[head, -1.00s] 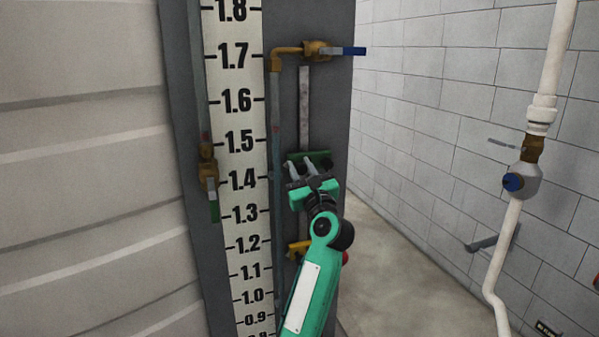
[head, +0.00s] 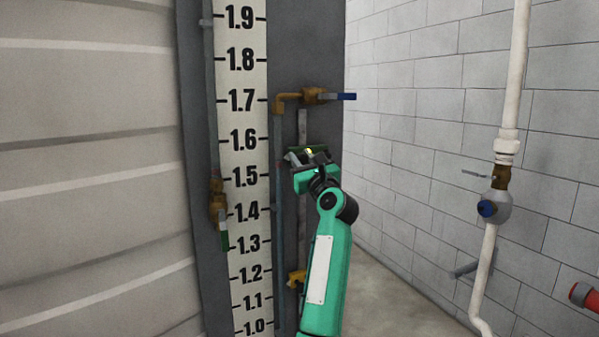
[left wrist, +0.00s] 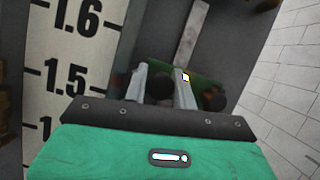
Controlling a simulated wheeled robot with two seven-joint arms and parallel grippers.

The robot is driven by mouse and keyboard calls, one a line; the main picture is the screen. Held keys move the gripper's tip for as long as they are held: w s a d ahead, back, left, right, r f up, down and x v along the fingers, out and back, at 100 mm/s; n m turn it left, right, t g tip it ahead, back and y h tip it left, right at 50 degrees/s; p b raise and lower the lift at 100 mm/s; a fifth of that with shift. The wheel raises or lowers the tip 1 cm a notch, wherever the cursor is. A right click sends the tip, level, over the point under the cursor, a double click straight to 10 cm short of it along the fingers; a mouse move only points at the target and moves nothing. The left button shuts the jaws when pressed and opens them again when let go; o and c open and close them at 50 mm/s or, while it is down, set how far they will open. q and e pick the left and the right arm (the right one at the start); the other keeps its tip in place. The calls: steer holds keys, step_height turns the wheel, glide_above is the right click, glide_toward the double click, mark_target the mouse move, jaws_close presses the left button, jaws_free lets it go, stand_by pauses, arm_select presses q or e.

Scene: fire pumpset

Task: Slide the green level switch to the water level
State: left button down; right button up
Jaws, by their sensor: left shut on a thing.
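The green level switch (head: 320,150) sits on a narrow vertical grey rail (head: 302,128), roughly beside the mark between 1.5 and 1.6. It also shows in the left wrist view (left wrist: 208,88), partly hidden behind my fingers. My left gripper (head: 306,157) is shut on the switch; its two fingers (left wrist: 162,80) show in the left wrist view. A thin vertical sight tube (head: 278,215) stands between the rail and the white number scale (head: 243,120). I cannot clearly make out the water level in it. My right gripper is not in view.
A brass valve with a blue handle (head: 343,97) tops the tube, and a yellow-brass fitting (head: 297,278) is low beside my arm. A green-handled valve (head: 224,238) is left of the scale. A white pipe (head: 512,80) stands at right. Open floor lies between.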

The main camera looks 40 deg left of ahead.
arm_select(q)
steer(key=c, duration=1.3)
jaws_free()
steer(key=shift+c, duration=0.2)
steer(key=shift+o, duration=1)
steer(key=shift+d+f, duration=0.1)
steer(key=shift+s+d+f, duration=0.1)
steer(key=shift+d+f, duration=0.05)
steer(key=b+v, duration=0.7)
steer(key=v, duration=0.6)
